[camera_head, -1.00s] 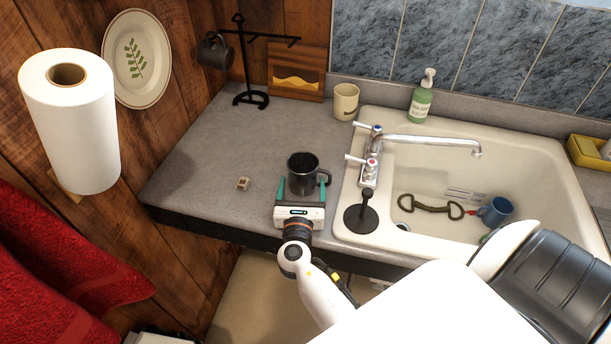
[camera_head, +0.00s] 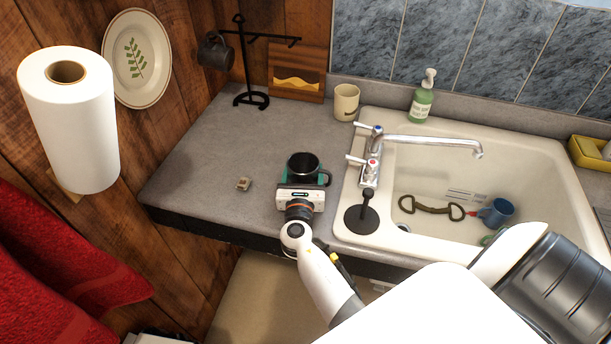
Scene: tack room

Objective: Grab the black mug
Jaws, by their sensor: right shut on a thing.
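The black mug (camera_head: 303,163) is on or just above the grey counter, left of the sink, with its opening up and its handle to the right. My right gripper (camera_head: 302,184) is at its near side, with teal fingers beside the mug, and is shut on it. The gripper hides the mug's lower body, so I cannot tell whether its base touches the counter. Another dark mug (camera_head: 215,52) hangs on the black mug stand (camera_head: 241,60) at the back left. My left gripper is not in view.
The sink (camera_head: 425,180) with a faucet (camera_head: 420,143) is to the right, holding a blue mug (camera_head: 496,211). A black plunger-like stopper (camera_head: 366,213) stands at its near left corner. A beige cup (camera_head: 346,102) stands behind. A small box (camera_head: 243,184) lies left. Counter (camera_head: 210,165) is clear there.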

